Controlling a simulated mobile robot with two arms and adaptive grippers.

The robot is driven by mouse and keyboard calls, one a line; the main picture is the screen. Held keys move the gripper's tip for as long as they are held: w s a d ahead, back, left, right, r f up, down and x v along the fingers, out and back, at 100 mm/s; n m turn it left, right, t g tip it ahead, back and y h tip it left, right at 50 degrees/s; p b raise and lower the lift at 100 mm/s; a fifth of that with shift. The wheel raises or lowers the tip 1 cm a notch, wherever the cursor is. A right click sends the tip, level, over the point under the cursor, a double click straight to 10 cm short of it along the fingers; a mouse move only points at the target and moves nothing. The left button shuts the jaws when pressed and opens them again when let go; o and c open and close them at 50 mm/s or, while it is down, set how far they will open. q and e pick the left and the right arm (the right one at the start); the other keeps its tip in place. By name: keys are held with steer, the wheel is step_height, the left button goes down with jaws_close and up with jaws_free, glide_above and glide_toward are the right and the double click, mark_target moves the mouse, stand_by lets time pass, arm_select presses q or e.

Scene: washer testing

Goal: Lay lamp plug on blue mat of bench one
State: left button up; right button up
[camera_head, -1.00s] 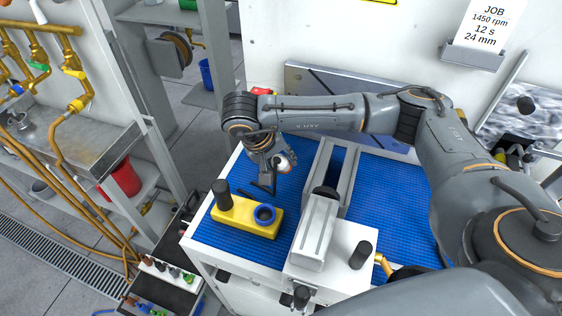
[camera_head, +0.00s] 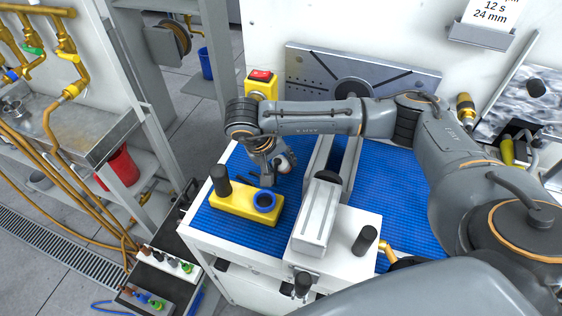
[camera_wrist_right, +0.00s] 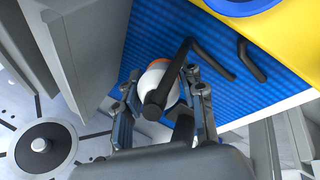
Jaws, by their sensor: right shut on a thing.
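My right gripper (camera_head: 275,165) is low over the left part of the blue mat (camera_head: 238,234) on the bench, behind the yellow block. In the wrist view the right gripper (camera_wrist_right: 161,88) is shut on a white rounded piece with an orange edge (camera_wrist_right: 155,74), which I take as the lamp plug; it shows small in the head view (camera_head: 287,160). A black bent rod (camera_wrist_right: 170,75) crosses in front of it; whether it belongs to the plug is unclear. Whether the plug touches the mat I cannot tell. My left gripper is not in view.
The yellow block (camera_head: 232,206) with a black knob and blue ring (camera_head: 264,200) stands close in front. A grey vise-like fixture (camera_head: 318,215) is to the right. A red-button box (camera_head: 261,84) stands behind. A second black bent rod (camera_wrist_right: 250,62) lies on the mat.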

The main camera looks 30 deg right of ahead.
steer(key=o, duration=1.4)
steer(key=v, duration=1.2)
